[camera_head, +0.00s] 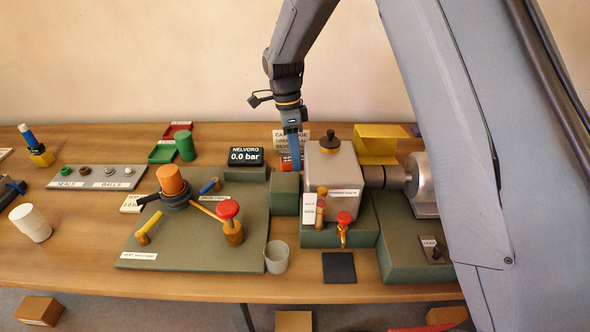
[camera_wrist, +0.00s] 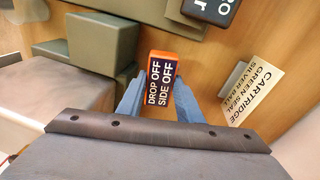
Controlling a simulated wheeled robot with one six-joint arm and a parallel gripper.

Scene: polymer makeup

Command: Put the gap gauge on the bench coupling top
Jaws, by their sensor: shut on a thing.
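My gripper (camera_head: 295,160) points down behind the grey-green block (camera_head: 285,190), near the back of the bench. In the wrist view its blue fingers (camera_wrist: 160,95) are shut on an orange block (camera_wrist: 161,56) with a dark label, "DROP OFF SIDE OFF". The orange block also shows low beside the fingers in the head view (camera_head: 287,158). I see no label reading gap gauge. A metal shaft joint (camera_head: 385,176), possibly the coupling, sits between the grey housing (camera_head: 340,170) and the silver cylinder (camera_head: 422,185). I cannot tell whether the block touches the bench.
The black "NELVORO 0.0 bar" display (camera_head: 246,156) stands left of my gripper. A "CARTRIDGE" card (camera_wrist: 257,92) stands close by on the right in the wrist view. A grey cup (camera_head: 276,256) stands near the front.

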